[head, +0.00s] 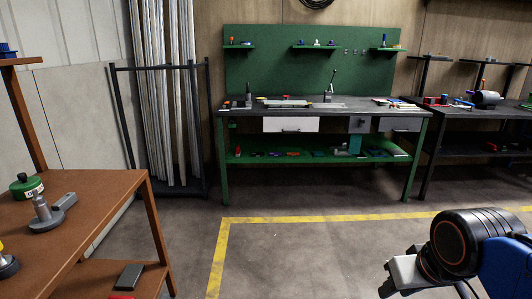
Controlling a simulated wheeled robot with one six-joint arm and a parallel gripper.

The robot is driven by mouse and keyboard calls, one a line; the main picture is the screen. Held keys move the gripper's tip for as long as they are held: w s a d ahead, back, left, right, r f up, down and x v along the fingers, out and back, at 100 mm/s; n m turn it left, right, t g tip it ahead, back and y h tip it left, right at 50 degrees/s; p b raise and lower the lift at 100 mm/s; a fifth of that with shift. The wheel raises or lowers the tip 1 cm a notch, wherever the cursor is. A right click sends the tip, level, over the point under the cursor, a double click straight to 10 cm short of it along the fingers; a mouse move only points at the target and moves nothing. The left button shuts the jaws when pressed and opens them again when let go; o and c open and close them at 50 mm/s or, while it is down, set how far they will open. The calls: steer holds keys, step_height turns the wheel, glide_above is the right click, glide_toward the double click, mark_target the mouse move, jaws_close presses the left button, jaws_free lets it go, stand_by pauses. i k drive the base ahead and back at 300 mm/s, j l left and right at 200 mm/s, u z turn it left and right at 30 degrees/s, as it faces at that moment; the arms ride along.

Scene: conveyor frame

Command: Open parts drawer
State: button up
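The green-framed workbench (325,112) stands against the back wall. Under its dark top is a white drawer front (291,125) with a small dark handle, and it looks shut. To its right are a small grey drawer front (360,125) and a wider grey one (400,124). I cannot tell which one is the parts drawer. Part of my arm shows at the lower right, in front of the bench and well short of it. My gripper's fingertips are not clearly visible, so its opening cannot be made out.
Yellow floor lines (300,219) mark an area before the bench, and the floor (300,260) there is clear. A brown table (95,190) with parts stands at left. A dark rack (160,130) holds long metal profiles. Another dark bench (470,115) stands at right.

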mark_target(270, 124)
steer(key=i, duration=1.7)
steer(key=i+l+u, duration=0.1)
steer(key=i+u, duration=0.15)
steer(key=i, duration=0.35)
steer(key=i+l+u, duration=0.25)
steer(key=i, duration=0.35)
